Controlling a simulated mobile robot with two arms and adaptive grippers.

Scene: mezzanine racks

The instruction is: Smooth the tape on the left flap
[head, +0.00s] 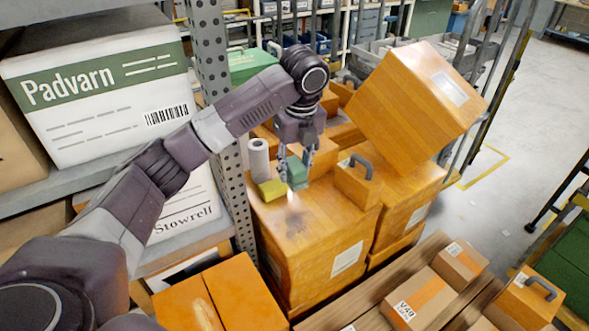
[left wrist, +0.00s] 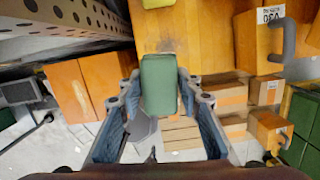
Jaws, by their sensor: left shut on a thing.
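My left gripper (head: 296,170) is shut on a small green block (head: 297,174), held above the top of a large orange carton (head: 320,240). In the left wrist view the green block (left wrist: 160,85) sits between the two fingers. The carton top has a dark smudge (head: 295,222) and a pale bright spot near the block. I cannot tell whether the block touches the carton. I cannot make out a tape strip or a left flap for certain. An orange carton with a centre seam (head: 232,295) stands at the lower left. My right gripper is not in view.
A yellow block (head: 271,189), a white roll (head: 259,157) and a handled orange box (head: 357,184) stand on the carton. A tilted carton (head: 405,105) is behind right. Small boxes (head: 415,300) lie front right.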

